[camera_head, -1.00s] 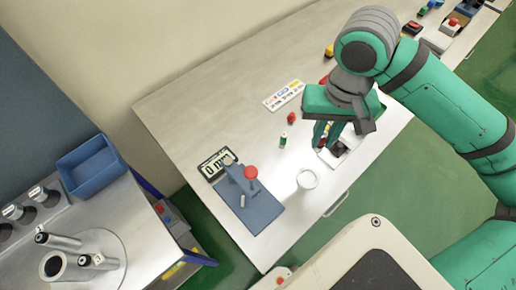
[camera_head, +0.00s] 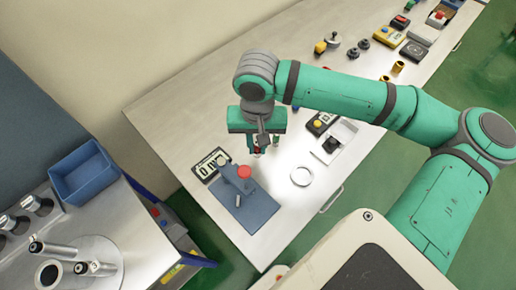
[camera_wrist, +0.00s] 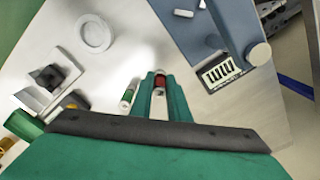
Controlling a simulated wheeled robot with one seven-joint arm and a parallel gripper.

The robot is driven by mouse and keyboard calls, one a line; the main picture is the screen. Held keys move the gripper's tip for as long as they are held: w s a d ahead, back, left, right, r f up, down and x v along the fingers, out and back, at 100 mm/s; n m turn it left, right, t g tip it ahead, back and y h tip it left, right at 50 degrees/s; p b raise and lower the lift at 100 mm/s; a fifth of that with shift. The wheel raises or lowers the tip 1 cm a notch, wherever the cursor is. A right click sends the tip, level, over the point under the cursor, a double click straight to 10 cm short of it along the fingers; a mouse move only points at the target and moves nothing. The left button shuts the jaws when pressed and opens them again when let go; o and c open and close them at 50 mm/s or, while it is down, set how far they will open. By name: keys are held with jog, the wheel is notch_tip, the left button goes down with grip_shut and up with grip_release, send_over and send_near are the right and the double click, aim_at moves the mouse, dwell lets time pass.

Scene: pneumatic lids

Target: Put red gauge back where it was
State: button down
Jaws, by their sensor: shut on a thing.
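My gripper (camera_head: 262,148) is shut on a small red gauge (camera_wrist: 161,81), a short red cylinder with a pale end, held between the green fingers. In the head view my gripper is above the table, just beyond the blue press fixture (camera_head: 262,212), and mostly hides the gauge. A green-and-white gauge (camera_wrist: 128,96) is close beside my fingers in the wrist view; it also shows right of them in the head view (camera_head: 276,141).
A white ring-shaped dish (camera_head: 301,176) is right of the fixture, and a white holder with a black part (camera_head: 331,145) is farther right. A small pale pin (camera_wrist: 183,13) lies on the blue base. A blue bin (camera_head: 86,172) stands on the left-hand bench.

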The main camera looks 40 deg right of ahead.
jog(key=shift+d+f, duration=0.1)
jog(key=shift+f, duration=1.2)
jog(key=shift+s+f, duration=0.1)
jog(key=c, duration=1.7)
grip_release()
notch_tip(320, 180, up, 12)
jog(key=shift+r, duration=0.1)
